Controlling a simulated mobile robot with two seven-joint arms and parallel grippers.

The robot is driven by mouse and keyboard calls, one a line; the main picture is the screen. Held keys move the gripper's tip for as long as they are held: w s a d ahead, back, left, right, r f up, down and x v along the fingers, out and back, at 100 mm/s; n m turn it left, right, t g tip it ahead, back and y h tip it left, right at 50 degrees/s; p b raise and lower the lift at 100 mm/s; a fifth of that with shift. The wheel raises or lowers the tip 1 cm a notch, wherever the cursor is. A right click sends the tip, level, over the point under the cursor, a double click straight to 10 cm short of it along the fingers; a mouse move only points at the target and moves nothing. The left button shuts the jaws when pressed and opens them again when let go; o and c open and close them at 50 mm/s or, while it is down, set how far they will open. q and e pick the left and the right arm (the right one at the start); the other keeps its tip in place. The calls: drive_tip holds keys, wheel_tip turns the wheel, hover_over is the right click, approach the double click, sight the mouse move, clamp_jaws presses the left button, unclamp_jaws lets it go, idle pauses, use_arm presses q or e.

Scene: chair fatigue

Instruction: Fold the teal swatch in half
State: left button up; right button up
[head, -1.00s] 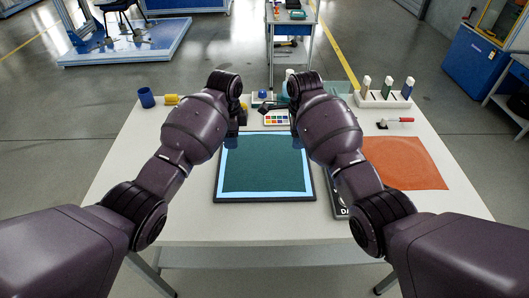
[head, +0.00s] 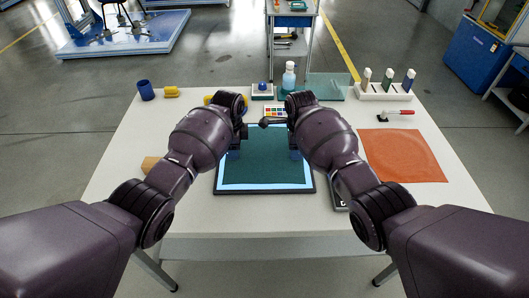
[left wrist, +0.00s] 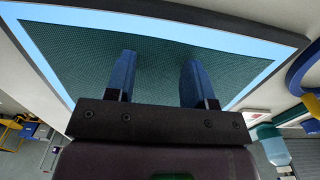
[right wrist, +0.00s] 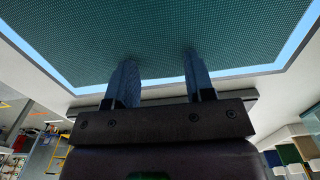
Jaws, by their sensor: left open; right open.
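The teal swatch (head: 265,172) lies flat and unfolded on a light-blue board with a dark rim (head: 265,192), in the middle of the table. My left gripper (head: 235,154) is open and empty over its far left part; in the left wrist view, its two blue fingers (left wrist: 158,60) point at the cloth. My right gripper (head: 295,154) is open and empty over its far right part; the right wrist view shows its fingers (right wrist: 160,58) at the cloth too. Whether the fingertips touch the cloth, I cannot tell. My arms hide the swatch's far corners in the head view.
A rack of bottles (head: 388,90), a spray bottle (head: 289,78) and a paint set (head: 275,112) stand at the back. A blue cup (head: 146,90) is back left. The front table strip is clear.

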use_arm(q)
drive_tip(key=shift+f, duration=0.15)
drive_tip(key=shift+c, duration=0.2)
use_arm(e)
drive_tip(key=shift+f, duration=0.15)
drive_tip(key=shift+c, duration=0.2)
use_arm(q)
clamp_jaws()
use_arm(e)
clamp_jaws()
drive_tip(key=shift+s, duration=0.1)
